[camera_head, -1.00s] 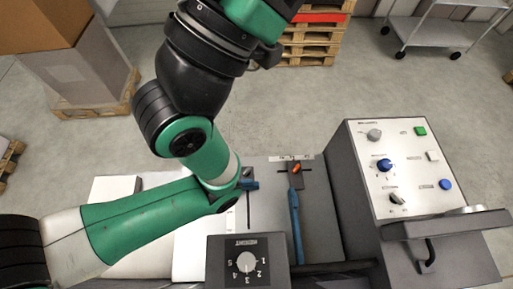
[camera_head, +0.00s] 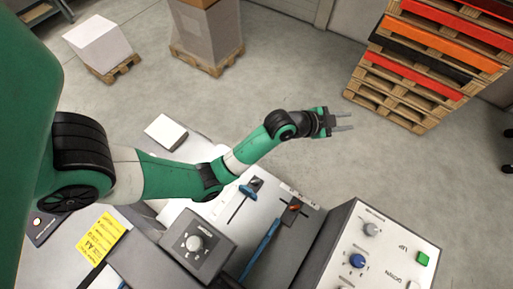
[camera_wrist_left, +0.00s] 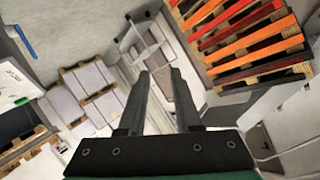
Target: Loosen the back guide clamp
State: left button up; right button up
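My left gripper (camera_head: 343,121) is at the end of the green arm, out past the far side of the machine, over the floor. Its two fingers stand apart with nothing between them, as the left wrist view (camera_wrist_left: 158,95) also shows. On the machine's grey top are a blue handle (camera_head: 248,190) at a slot and an orange lever (camera_head: 294,207) on a dark plate, with a long blue bar (camera_head: 262,246) running toward the front. I cannot tell which is the back guide clamp. The gripper touches neither. My right gripper is out of view.
A grey dial box (camera_head: 195,243) stands at the machine's front. A control panel (camera_head: 375,252) with buttons is at the right. A white block (camera_head: 166,130) lies behind my forearm. Stacked pallets (camera_head: 425,65) stand on the floor at the back right, with open floor before them.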

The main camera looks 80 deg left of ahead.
pick_arm(q)
jog(key=s+a+f+n+g+p, duration=0.1)
jog(key=s+a+f+g+p, duration=0.2)
jog(key=s+f, duration=0.45)
jog(key=n+g+h+p, duration=0.2)
jog(key=n+g+p, duration=0.1)
jog(key=g+p, duration=0.4)
send_near(256, 181)
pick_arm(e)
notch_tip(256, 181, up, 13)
pick_arm(q)
jog(key=shift+t, duration=0.3)
jog(key=b+x, duration=0.1)
jog(key=x, duration=0.1)
jog(key=b+x, duration=0.2)
jog(key=x, duration=0.1)
jog(key=b+x, duration=0.2)
jog(key=x, duration=0.1)
jog(key=shift+s+f, duration=0.2)
jog(key=shift+f, duration=0.1)
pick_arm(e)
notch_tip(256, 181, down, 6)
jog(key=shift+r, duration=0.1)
pick_arm(q)
grip_shut()
